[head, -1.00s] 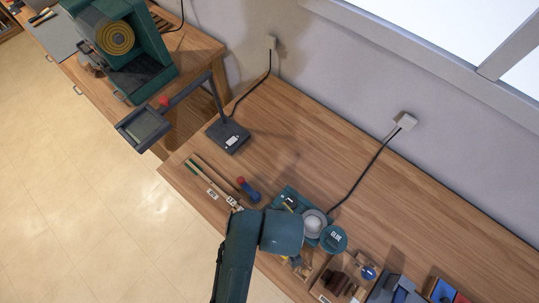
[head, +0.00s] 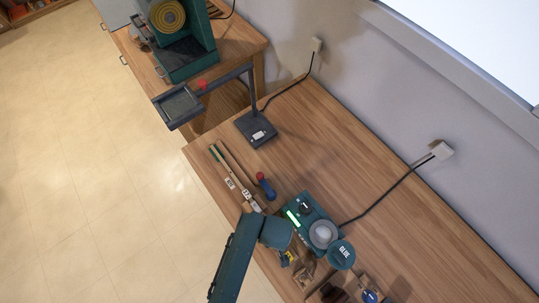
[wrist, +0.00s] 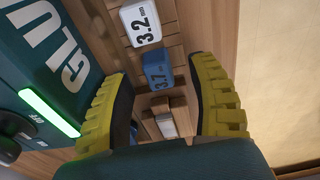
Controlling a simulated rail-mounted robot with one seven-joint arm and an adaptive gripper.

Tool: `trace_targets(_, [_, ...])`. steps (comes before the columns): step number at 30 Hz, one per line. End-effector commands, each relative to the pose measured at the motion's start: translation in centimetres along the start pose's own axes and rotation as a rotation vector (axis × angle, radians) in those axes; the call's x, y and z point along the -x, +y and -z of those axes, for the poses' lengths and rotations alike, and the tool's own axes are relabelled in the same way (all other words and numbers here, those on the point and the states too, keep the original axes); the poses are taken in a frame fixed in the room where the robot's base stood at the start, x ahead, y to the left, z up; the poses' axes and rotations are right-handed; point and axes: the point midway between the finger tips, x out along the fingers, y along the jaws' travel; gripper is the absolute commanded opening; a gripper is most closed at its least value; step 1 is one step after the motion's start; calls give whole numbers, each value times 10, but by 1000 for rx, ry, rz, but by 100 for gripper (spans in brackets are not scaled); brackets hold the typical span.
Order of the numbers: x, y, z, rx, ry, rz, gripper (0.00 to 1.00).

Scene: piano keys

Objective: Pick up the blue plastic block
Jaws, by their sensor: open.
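A white block (wrist: 141,24) marked 3.2 mm is just beyond the blue one. Another pale block (wrist: 166,124) sits nearer the palm. In the head view my arm hides most of this area, and the blue block cannot be made out.
A green glue machine (wrist: 50,60) with a lit green bar stands close beside the left finger. It also shows in the head view (head: 311,209). A black lamp stand (head: 257,130) and a blue-and-red tool (head: 266,187) are on the wooden bench (head: 330,140). The bench middle is clear.

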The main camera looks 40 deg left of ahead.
Motion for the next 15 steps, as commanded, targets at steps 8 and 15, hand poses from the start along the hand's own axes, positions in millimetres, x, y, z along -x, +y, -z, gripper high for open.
trace_targets(8, [-11, 0, 0, -1, 1, -2, 59])
trace_targets(15, [-11, 0, 0, -1, 1, -1, 23])
